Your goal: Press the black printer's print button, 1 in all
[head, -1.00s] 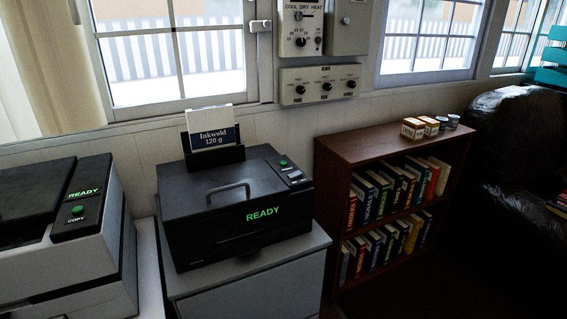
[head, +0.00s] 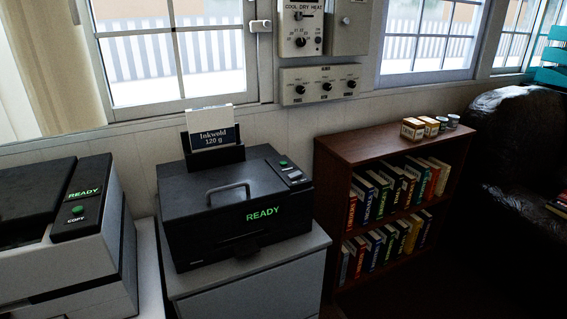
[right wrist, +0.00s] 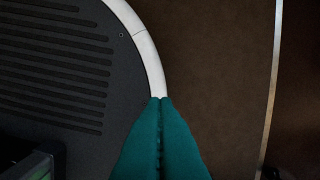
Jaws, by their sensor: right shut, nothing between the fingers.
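The black printer (head: 225,215) stands on a grey cabinet in the middle of the head view. Its front shows a green READY. A green print button (head: 284,163) sits on the small panel at the top right of the printer. A paper pack labelled Inkwold 120 g (head: 213,138) stands in the rear feed. Neither gripper shows in the head view. In the right wrist view my right gripper (right wrist: 161,100) has its teal fingers together, empty, above a dark brown floor. No printer shows in the right wrist view.
A grey and black copier (head: 60,240) with a COPY button stands at the left. A brown bookcase (head: 335,150) with books, small boxes and cans stands at the right. Wall control boxes (head: 319,84) hang between the windows. The space above the printer is clear.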

